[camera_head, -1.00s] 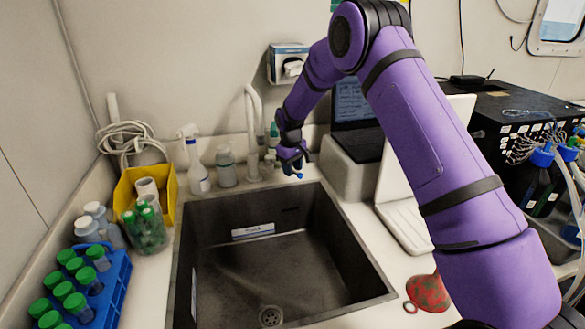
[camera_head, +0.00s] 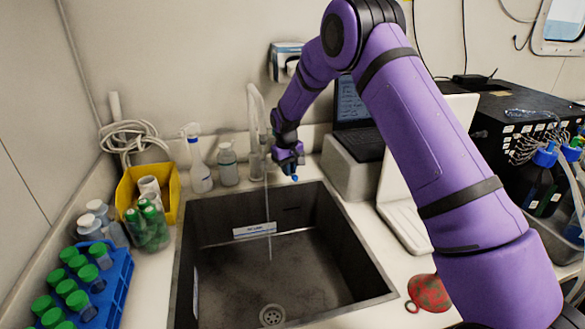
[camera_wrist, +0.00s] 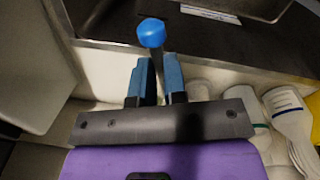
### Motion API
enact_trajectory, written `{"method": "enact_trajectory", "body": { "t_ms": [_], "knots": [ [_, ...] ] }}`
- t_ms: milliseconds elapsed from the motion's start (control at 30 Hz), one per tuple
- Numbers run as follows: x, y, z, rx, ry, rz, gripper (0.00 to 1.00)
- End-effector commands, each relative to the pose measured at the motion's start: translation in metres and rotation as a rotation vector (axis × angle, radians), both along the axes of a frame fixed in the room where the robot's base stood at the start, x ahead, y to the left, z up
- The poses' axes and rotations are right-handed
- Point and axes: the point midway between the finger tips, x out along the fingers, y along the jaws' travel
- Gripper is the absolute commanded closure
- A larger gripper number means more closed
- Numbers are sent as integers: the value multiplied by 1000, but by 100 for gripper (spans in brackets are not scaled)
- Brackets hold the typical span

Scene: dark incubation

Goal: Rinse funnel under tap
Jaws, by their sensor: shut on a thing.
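A red, dark-speckled funnel (camera_head: 430,293) with a ring handle lies on the counter right of the sink. The white tap (camera_head: 256,105) stands behind the sink, and a thin water stream (camera_head: 267,205) falls from it into the dark basin. My gripper (camera_head: 290,163) is at the sink's back edge, just right of the tap. In the wrist view my gripper (camera_wrist: 158,62) is shut on a thin dark lever with a blue knob (camera_wrist: 150,32), which sticks out past the fingertips. This looks like the tap lever. The funnel is away from the water.
The sink (camera_head: 375,270) is empty, with a drain at its front. Left are a blue rack (camera_head: 118,285) of green-capped tubes, a yellow bin (camera_head: 128,190) and bottles. A laptop (camera_head: 357,125) and a white stand are right of the tap. My arm crosses the right side.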

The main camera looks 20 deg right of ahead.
Motion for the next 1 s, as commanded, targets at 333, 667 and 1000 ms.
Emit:
{"method": "enact_trajectory", "body": {
  "t_ms": [333,667,1000],
  "knots": [
    [0,0,0,0,1,-7,76],
    [0,0,0,0,0,-6,62],
    [0,3,41,1,-5,-6,62]
  ]
}}
